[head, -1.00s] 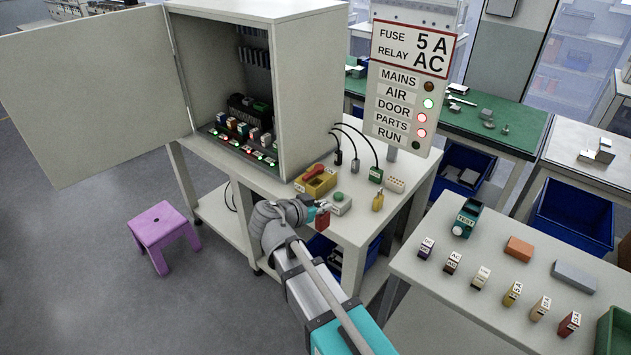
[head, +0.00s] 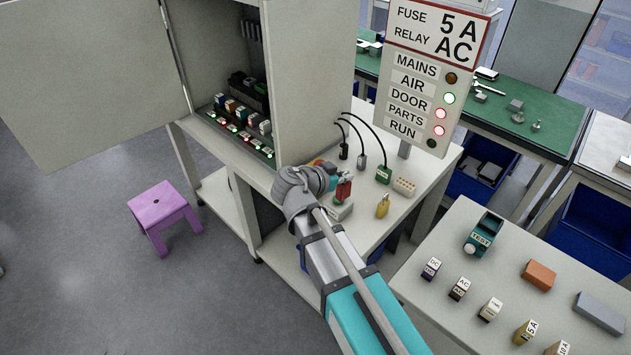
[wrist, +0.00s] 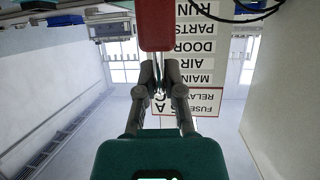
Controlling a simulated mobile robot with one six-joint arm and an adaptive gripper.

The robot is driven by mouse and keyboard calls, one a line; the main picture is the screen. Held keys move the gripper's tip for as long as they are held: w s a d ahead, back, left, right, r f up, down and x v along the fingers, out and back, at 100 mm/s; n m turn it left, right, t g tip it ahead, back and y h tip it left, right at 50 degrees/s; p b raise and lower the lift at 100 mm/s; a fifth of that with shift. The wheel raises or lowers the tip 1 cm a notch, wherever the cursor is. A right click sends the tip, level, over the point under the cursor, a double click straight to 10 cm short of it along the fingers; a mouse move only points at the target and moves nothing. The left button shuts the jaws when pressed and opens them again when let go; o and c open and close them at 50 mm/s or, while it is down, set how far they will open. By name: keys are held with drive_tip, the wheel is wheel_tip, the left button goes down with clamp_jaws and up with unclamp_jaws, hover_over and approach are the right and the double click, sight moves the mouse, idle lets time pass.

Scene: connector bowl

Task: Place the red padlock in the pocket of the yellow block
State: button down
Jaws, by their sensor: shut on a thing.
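The red padlock (head: 344,189) is held up by my gripper (head: 334,180) above the worktable, in front of a grey box with a green button. In the wrist view the padlock (wrist: 156,25) shows as a red body at the top, with the fingers of my gripper (wrist: 157,75) closed together at its near end. The yellow block is almost wholly hidden behind my wrist in the head view. Only a small bit of red and yellow (head: 318,163) shows over the wrist there. Its pocket cannot be seen.
The button box (head: 340,210) is close below the padlock. A small yellow item (head: 382,206), a green connector (head: 383,174) and a pale socket block (head: 404,186) stand to the right. The open cabinet (head: 315,80) rises behind left. The sign panel (head: 420,100) stands behind right.

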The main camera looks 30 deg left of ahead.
drive_tip(key=shift+w, duration=0.3)
drive_tip(key=shift+a, duration=0.1)
drive_tip(key=shift+n+t+y, duration=0.3)
drive_tip(key=shift+n+y, duration=0.4)
drive_tip(key=a+r+p, duration=0.1)
drive_tip(key=s+a+r+p, duration=0.2)
drive_tip(key=shift+s+r+p, duration=0.25)
drive_tip(key=shift+r+p, duration=0.15)
drive_tip(key=shift+w, duration=0.1)
drive_tip(key=w+a+f+b, duration=0.9)
drive_tip(key=shift+w, duration=0.25)
